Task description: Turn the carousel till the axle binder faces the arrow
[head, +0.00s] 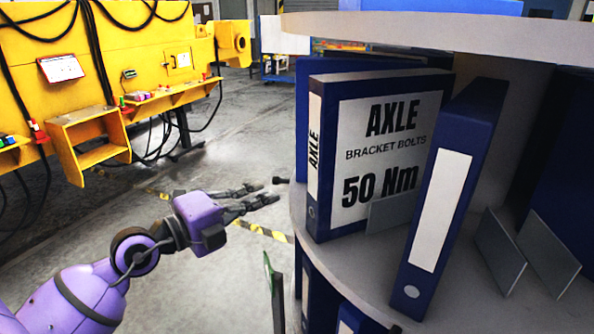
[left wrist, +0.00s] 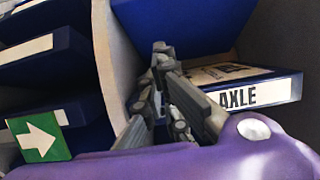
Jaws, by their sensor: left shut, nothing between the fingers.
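The axle binder (head: 378,155) is blue with a white cover reading "AXLE BRACKET BOLTS 50 Nm". It stands upright on the round carousel shelf (head: 375,262), its "AXLE" spine towards the left. It also shows in the left wrist view (left wrist: 255,92). The arrow is white on a green sign (left wrist: 38,137), at the left of the left wrist view; in the head view the sign (head: 272,290) is nearly edge-on, below the shelf rim. My left gripper (head: 268,192) is shut and empty, left of the shelf rim. It also shows in the left wrist view (left wrist: 162,58). My right gripper is out of view.
A small dark peg (head: 281,180) shows at the shelf rim, close to my left fingertips. A blue binder with a blank label (head: 442,200) leans beside the axle binder. Grey dividers (head: 500,250) stand to the right.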

